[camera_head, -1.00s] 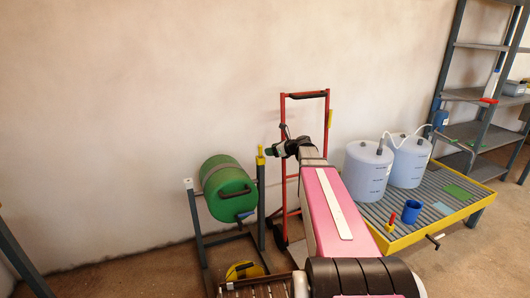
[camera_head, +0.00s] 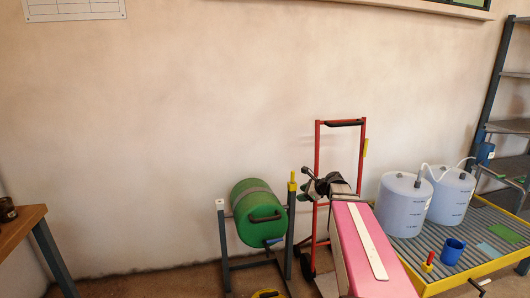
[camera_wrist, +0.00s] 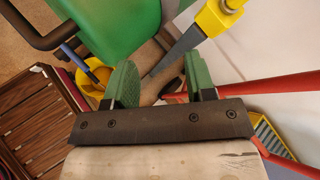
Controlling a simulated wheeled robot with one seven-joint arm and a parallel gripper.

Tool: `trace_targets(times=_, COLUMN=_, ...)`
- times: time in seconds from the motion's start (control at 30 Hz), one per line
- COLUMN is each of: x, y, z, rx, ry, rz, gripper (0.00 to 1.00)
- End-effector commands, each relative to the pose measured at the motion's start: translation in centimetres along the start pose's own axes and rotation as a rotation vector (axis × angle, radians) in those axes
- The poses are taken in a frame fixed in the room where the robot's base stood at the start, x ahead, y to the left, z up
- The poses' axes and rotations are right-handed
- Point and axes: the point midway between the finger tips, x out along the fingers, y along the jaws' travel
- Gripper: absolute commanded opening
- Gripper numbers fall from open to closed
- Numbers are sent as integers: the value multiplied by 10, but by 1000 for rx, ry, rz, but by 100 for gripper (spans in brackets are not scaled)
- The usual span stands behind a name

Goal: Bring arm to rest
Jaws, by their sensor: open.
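My gripper (camera_wrist: 163,90) is open, with nothing between its two green fingers in the wrist view. In the head view my gripper (camera_head: 306,186) shows small at the end of my pink arm, in front of the red hand truck and just right of the green drum. In the wrist view the green drum (camera_wrist: 115,28) is at the upper left, beyond the fingers. A grey post with a yellow top (camera_wrist: 217,17) is beyond the fingertips.
The green drum (camera_head: 256,213) hangs in a grey stand. The red hand truck (camera_head: 318,155) leans by the wall. Two white containers (camera_head: 402,207), a blue cup (camera_head: 452,252) and a red-and-yellow item (camera_head: 428,262) stand on the yellow-rimmed grate. A wooden table (camera_head: 22,228) is at left.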

Motion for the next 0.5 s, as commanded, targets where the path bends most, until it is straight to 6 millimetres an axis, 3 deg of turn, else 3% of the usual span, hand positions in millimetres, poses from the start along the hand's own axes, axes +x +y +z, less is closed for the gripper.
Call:
trace_targets(times=0.03, x=5, y=25, z=-4, rx=-113, ry=45, rz=46, gripper=50)
trace_targets(times=0.1, x=12, y=52, z=-13, rx=-277, ry=104, rz=113, gripper=50)
trace_targets(times=0.33, x=19, y=132, z=-42, rx=-813, ry=241, rz=383, gripper=50)
trace_targets(times=0.5, x=12, y=184, z=-64, rx=-1196, ry=284, rz=630, gripper=50)
